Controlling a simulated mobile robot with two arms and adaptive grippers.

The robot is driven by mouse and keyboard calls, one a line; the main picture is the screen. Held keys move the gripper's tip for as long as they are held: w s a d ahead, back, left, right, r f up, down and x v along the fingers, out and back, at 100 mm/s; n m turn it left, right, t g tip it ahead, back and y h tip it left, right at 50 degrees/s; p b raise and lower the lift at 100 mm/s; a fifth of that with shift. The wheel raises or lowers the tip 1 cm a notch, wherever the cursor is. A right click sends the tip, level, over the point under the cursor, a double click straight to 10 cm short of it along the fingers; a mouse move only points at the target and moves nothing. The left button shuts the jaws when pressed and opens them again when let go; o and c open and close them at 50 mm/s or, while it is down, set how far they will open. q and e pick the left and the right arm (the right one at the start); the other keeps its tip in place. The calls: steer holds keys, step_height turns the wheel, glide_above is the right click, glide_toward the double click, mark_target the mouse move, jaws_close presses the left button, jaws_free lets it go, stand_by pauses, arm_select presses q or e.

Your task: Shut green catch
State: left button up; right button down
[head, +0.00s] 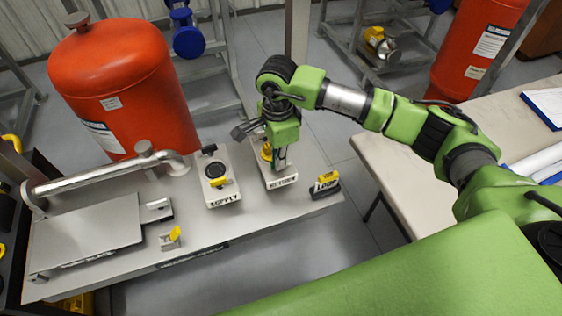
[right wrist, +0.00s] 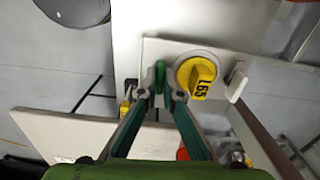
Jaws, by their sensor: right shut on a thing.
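In the right wrist view, the small green catch (right wrist: 160,72) stands upright on a pale plate, beside a round yellow knob (right wrist: 202,76). The fingertips of my right gripper (right wrist: 159,93) are on either side of its lower part, shut on it. In the head view, my right gripper (head: 281,160) reaches down onto the rightmost of two pale boxes (head: 283,182) on the bench. There it hides the catch and covers part of the yellow knob. My left gripper is in neither view.
The grey bench (head: 240,222) also bears a box marked SUPPLY (head: 222,200), a yellow LOOP piece (head: 326,183), a hinged plate (head: 88,238) and a bent pipe (head: 95,180). A red tank (head: 125,85) stands behind. A pale table (head: 395,185) is at right.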

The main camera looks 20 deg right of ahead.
steer(key=shift+f+n+b, duration=0.1)
steer(key=shift+n+b, duration=0.9)
steer(key=shift+n, duration=0.4)
steer(key=shift+n+b, duration=0.5)
steer(key=shift+b, duration=0.25)
steer(key=shift+n+b, duration=0.85)
steer(key=shift+n, duration=0.35)
steer(key=shift+b, duration=0.3)
